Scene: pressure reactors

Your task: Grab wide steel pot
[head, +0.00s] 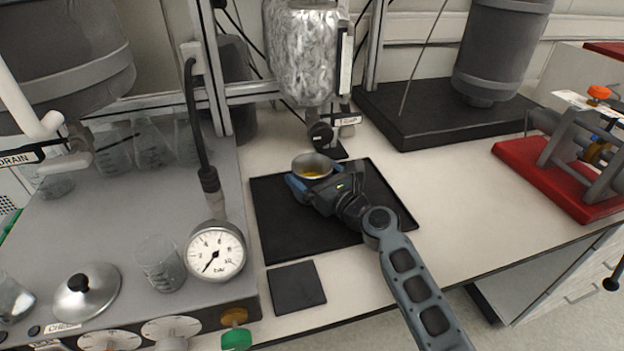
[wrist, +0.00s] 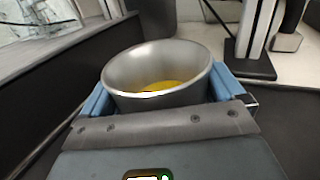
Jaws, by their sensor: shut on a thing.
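The wide steel pot (head: 312,161) is a round metal pot with yellow contents at the bottom. It is over the far part of the black mat (head: 279,228), below the foil-wrapped vessel. I cannot tell whether it touches the mat. My gripper (head: 311,184) is shut on the pot from the near side. In the wrist view the pot (wrist: 157,62) sits between the two blue fingers of my gripper (wrist: 158,92), one on each side. The pot looks close to upright. Its lower part is hidden by my gripper.
The foil-wrapped vessel (head: 300,50) hangs just behind the pot, with a valve (head: 320,134) below it. A grey console with a pressure gauge (head: 215,251) and glassware stands at left. A small black pad (head: 296,287) lies nearer. A red-based device (head: 572,180) is at right. White bench between is clear.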

